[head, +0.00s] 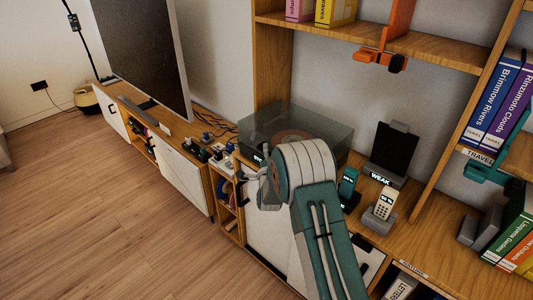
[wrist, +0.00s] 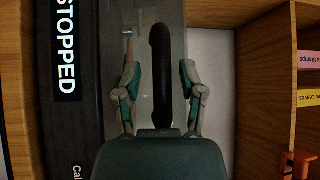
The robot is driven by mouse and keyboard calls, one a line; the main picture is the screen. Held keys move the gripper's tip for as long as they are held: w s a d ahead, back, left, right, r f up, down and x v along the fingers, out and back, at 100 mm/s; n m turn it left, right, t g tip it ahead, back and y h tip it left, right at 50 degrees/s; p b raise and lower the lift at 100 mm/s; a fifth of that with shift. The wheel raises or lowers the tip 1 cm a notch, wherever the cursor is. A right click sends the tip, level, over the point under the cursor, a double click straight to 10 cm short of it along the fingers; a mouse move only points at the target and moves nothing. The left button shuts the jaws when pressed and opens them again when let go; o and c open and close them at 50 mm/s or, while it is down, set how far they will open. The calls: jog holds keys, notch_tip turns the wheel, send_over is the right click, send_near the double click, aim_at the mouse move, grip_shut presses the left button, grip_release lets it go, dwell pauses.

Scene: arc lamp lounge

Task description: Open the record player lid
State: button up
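The record player (head: 258,156) stands on the wooden cabinet, partly hidden behind my arm. Its clear smoky lid (head: 325,128) looks down over a brownish disc. In the wrist view the picture is turned sideways, and a dark front panel (wrist: 75,120) reads "STOPPED". A black bar-like handle (wrist: 160,60) lies between the two fingers of my gripper (wrist: 162,98). The fingers are apart, one on each side of the handle, with gaps showing. My gripper also shows in the head view (head: 256,184), in front of the player. Contact with the handle cannot be seen.
Right of the player are a dark tablet on a stand (head: 394,148), a teal handset (head: 348,184) and a white handset (head: 384,204). A shelf (head: 440,48) overhangs the back right. A large screen (head: 145,50) stands left. The wooden floor (head: 90,210) is clear.

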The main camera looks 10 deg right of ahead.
grip_shut()
jog(key=shift+r, duration=0.1)
